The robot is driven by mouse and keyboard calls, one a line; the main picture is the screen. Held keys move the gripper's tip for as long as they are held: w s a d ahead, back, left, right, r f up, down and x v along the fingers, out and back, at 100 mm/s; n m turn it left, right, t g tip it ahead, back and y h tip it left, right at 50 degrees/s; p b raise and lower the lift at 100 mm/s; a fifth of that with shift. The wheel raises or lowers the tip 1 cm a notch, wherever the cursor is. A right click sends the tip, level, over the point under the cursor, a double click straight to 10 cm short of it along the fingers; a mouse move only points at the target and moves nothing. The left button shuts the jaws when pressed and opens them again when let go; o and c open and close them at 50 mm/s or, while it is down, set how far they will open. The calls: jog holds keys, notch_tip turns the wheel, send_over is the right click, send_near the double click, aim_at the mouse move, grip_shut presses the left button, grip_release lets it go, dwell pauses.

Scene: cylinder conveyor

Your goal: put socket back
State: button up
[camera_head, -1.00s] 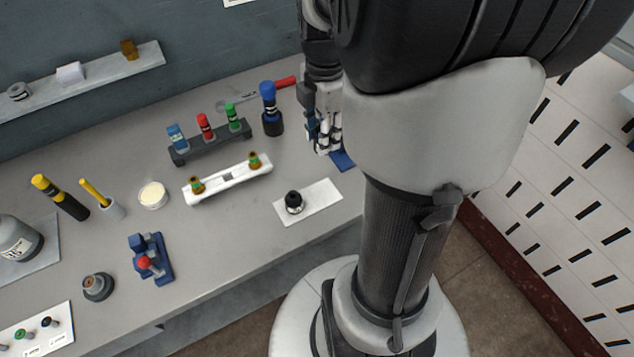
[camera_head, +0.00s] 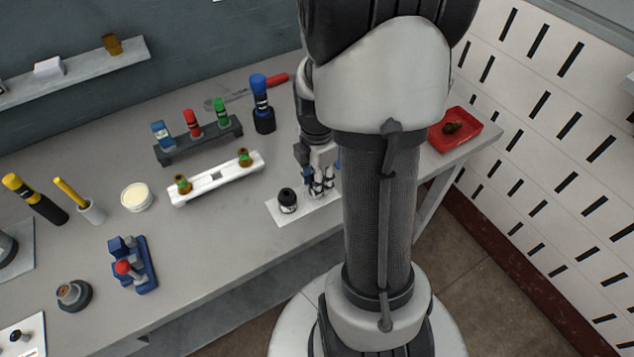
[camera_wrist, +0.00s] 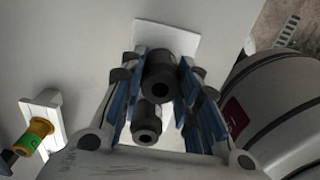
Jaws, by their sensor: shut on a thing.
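My gripper (camera_head: 319,188) is low over the right part of a small white plate (camera_head: 298,214) near the table's front edge. In the wrist view, the blue-padded fingers of my gripper (camera_wrist: 160,84) are shut on a black, hollow-ended socket (camera_wrist: 160,72). A second black socket (camera_wrist: 147,122) is just beside it, apart from the fingers. In the head view a black socket (camera_head: 287,198) stands on the plate's left part. The plate (camera_wrist: 168,36) also shows behind the fingers in the wrist view. I cannot tell whether the held socket touches the plate.
A white rack (camera_head: 215,182) with two orange-green pieces stands left of the plate. A dark rack (camera_head: 200,143) of coloured cylinders and a blue-topped cylinder (camera_head: 261,95) are behind. A red tray (camera_head: 456,130) sits at right. The table left of the plate is partly clear.

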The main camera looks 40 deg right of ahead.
jog(key=shift+f, duration=0.25)
jog(key=o, duration=0.6)
jog(key=shift+f, duration=0.15)
jog(key=o, duration=0.5)
notch_tip(320, 180, up, 12)
jog(key=p, duration=0.4)
jog(key=shift+s+a+r+m+t, duration=0.75)
jog(key=shift+s+a+r+m, duration=0.8)
jog(key=shift+a+r+m, duration=1.3)
jog(key=shift+s+a+r+m+t, duration=0.8)
jog(key=shift+s+a+r+m, duration=1.05)
jog(key=shift+a, duration=2.05)
jog(key=shift+s+a+r+m+t, duration=0.75)
jog(key=shift+s+a+r+m, duration=0.65)
jog(key=shift+a+m, duration=1.75)
jog(key=shift+w+a+r+n, duration=0.15)
jog(key=shift+a+n, duration=0.1)
